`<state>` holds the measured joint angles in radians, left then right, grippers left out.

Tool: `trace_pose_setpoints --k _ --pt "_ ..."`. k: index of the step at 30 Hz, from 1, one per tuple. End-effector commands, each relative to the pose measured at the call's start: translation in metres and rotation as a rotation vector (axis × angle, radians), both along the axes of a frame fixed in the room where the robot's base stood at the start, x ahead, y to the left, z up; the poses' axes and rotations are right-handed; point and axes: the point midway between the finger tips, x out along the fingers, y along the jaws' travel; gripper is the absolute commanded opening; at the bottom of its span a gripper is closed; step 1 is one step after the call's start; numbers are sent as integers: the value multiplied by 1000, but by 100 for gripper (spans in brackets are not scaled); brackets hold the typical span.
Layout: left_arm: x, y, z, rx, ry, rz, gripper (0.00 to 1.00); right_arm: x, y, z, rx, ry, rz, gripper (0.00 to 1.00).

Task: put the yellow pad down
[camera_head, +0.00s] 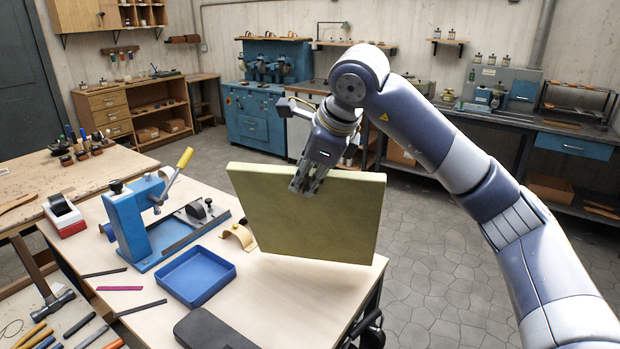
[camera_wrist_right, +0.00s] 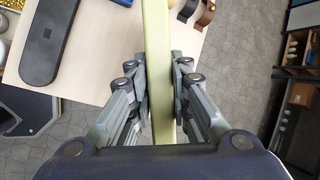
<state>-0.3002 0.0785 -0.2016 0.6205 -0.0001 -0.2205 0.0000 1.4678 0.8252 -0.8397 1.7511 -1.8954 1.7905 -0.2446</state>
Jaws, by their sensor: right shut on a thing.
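The yellow pad (camera_head: 310,222) is a large, flat, pale yellow-green slab, held on edge and slightly tilted over the right part of the light wooden table (camera_head: 265,305). My right gripper (camera_head: 308,185) is shut on its top edge. In the right wrist view the pad (camera_wrist_right: 156,50) runs as a narrow strip between the two fingers of the right gripper (camera_wrist_right: 160,85). I cannot tell whether its lower edge touches the tabletop. My left gripper does not show.
On the table are a blue tray (camera_head: 195,276), a blue press with a yellow handle (camera_head: 130,225), a tan curved piece (camera_head: 239,236) and a dark long case (camera_head: 210,330). Bare tabletop lies in front of the pad. Grey floor (camera_head: 430,250) is beyond the right edge.

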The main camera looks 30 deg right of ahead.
Motion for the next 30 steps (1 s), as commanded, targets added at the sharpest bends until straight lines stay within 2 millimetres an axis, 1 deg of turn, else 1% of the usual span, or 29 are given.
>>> trace_pose_setpoints --k 1,4,14,24,30 --pt "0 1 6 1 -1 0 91 7 -2 8 5 -14 -1 0" --pt "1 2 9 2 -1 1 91 17 -5 7 5 -16 -1 0" --pt "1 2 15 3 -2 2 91 31 -10 5 3 -17 0 0" --pt "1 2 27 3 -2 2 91 30 -10 -22 3 -17 1 0" --pt "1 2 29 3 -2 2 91 30 -10 -31 2 -18 1 0"
